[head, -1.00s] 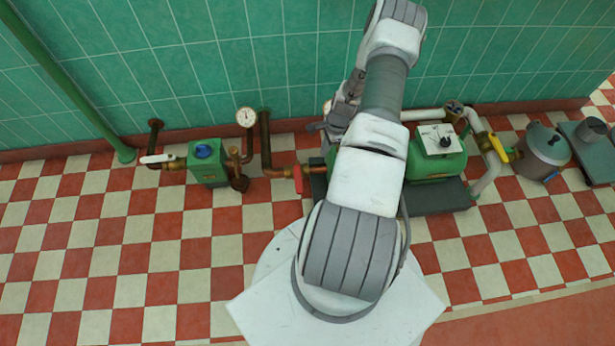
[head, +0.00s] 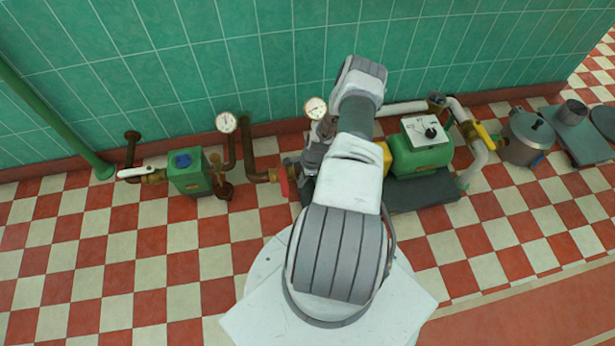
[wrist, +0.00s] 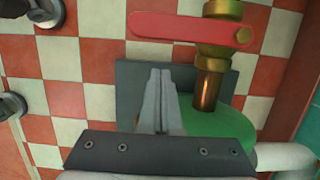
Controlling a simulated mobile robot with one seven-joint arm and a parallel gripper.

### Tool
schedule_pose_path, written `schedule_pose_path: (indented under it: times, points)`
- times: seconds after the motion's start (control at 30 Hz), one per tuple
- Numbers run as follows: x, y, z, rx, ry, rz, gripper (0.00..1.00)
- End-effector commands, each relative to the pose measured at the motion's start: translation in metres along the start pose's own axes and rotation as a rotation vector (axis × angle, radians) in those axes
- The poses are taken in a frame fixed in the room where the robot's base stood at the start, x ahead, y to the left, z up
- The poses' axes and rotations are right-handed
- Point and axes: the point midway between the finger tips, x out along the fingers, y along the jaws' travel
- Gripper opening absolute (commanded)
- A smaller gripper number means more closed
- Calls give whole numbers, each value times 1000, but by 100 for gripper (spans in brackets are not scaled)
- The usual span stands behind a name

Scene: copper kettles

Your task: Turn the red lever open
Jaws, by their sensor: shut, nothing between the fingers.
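The red lever (wrist: 185,29) lies across a brass valve (wrist: 222,50) near the top of the wrist view, crosswise to the pipe. It also shows in the head view (head: 284,182), just left of my arm. My gripper (wrist: 161,72) is shut and empty, with its fingertips pointing up at the lever in the wrist view. A small gap shows in the picture between the fingertips and the lever. In the head view my arm hides most of the gripper.
A green pump (head: 420,158) on a dark base (head: 425,193) stands right of my arm. A green box (head: 189,178) with a blue cap and a white-handled valve (head: 137,173) are at the left. Gauges and pipes line the tiled wall. The checkered floor in front is open.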

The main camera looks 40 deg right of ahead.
Motion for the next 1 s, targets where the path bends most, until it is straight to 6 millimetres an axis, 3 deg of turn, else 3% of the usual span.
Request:
schedule_pose_path:
  times: [0.23,0.7,1.0]
  points:
    - [4,-1,25,-4,0,-1,0]
    - [4,-1,28,5,0,-3,0]
    - [5,1,34,100,1,-27,0]
